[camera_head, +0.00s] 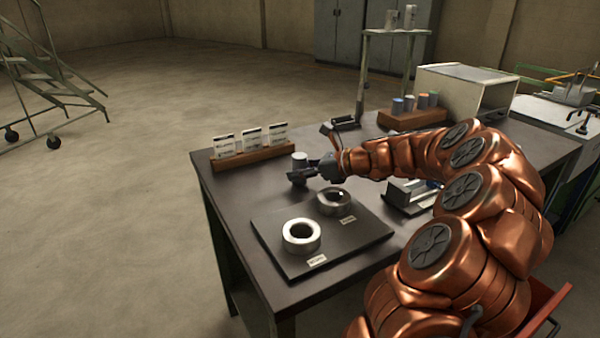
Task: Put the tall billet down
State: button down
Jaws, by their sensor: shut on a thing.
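The tall billet (300,161) is a small grey metal cylinder near the table's far left, in front of the card rack. It looks upright. My gripper (301,173) is shut on it from the right, with the fingers around its middle. The billet's lower part is hidden by the fingers, so I cannot tell whether it touches the table (226,198).
A dark tray (289,263) in front holds a pale ring (302,235) and a darker ring (335,201). A wooden rack (254,157) with cards stands behind the billet. A brown block (413,119) with coloured-top cylinders and a box furnace (466,92) are at the back right.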

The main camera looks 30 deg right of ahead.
dwell(0.3)
jog(key=c, duration=0.7)
grip_release()
jog(key=shift+f, duration=0.15)
jog(key=shift+s+d+r, duration=0.2)
jog(key=shift+s+r, duration=0.1)
jog(key=p+v, duration=0.1)
jog(key=v, duration=1)
jog(key=shift+s, duration=0.15)
jog(key=shift+r, duration=0.15)
